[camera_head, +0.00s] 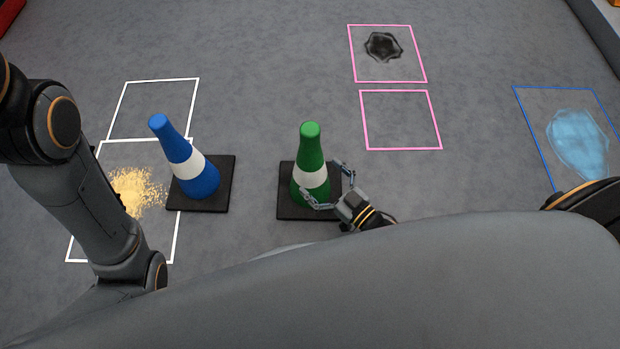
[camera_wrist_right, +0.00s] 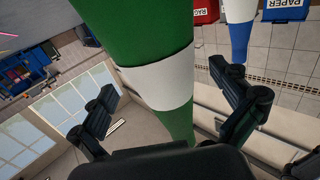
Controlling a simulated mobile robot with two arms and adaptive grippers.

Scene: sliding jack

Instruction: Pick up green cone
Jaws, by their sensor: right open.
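The green cone (camera_head: 311,151) with a white band stands upright on its black square base in the head view. My right gripper (camera_head: 323,185) is open at the cone's right front, with a finger on either side of the cone's lower body. In the right wrist view the green cone (camera_wrist_right: 133,35) fills the middle between the two open fingers (camera_wrist_right: 165,95). I cannot tell whether the fingers touch it. My left arm comes in at the left of the head view; its gripper is not seen.
A blue cone (camera_head: 192,172) on a black base stands to the left, by a white-outlined area with yellow powder (camera_head: 135,190). Pink squares (camera_head: 400,120) lie at the back right, one with a dark patch (camera_head: 383,46). A blue-outlined area holds a light-blue puddle (camera_head: 577,140).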

